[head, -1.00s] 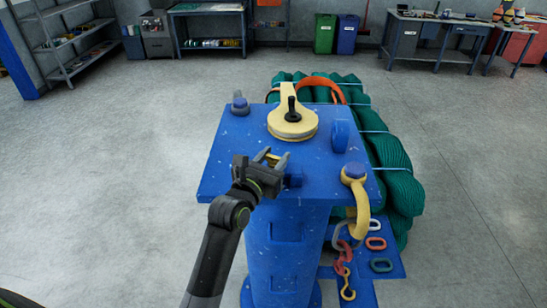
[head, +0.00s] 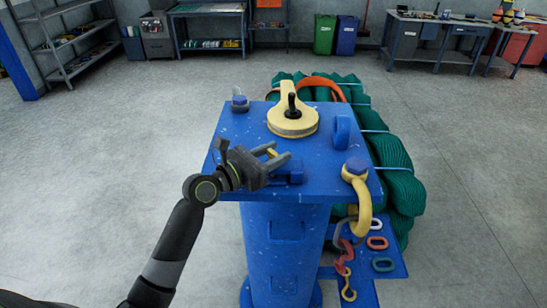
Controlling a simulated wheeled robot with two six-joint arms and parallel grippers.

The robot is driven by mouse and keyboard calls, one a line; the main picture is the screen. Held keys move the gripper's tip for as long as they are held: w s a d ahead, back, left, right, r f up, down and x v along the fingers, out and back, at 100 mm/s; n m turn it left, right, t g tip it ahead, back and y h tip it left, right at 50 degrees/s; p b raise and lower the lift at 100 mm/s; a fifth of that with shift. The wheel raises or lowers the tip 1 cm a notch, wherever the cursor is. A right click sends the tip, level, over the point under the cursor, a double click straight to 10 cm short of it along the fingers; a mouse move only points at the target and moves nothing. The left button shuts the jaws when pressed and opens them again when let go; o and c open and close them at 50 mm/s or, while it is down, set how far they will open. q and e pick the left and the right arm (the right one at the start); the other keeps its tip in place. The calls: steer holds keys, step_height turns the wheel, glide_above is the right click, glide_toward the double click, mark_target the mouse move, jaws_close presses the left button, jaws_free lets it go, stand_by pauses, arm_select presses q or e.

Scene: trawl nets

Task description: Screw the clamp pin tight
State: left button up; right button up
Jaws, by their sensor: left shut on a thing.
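My left gripper (head: 276,155) is low over the left front part of the blue post's top plate (head: 238,137), its fingers pointing right. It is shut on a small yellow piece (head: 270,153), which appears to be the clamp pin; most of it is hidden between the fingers. A small blue block (head: 291,173) sits on the plate beside the fingertips, partly covered by them. I cannot tell whether the yellow piece is seated in it, or how deep. My right gripper is not in view.
Green netting (head: 394,165) lies right. The floor at left is clear.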

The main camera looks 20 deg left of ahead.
arm_select(q)
steer(key=m+g+h+b, duration=0.3)
steer(key=g+h, duration=0.1)
steer(key=shift+f+m, duration=0.15)
steer(key=shift+m, duration=0.15)
steer(key=shift+m+g+h+b, duration=1)
steer(key=shift+m+g+h, duration=0.15)
steer(key=shift+g, duration=0.45)
steer(key=shift+r, duration=0.2)
steer(key=o, duration=1)
steer(key=shift+a, duration=0.1)
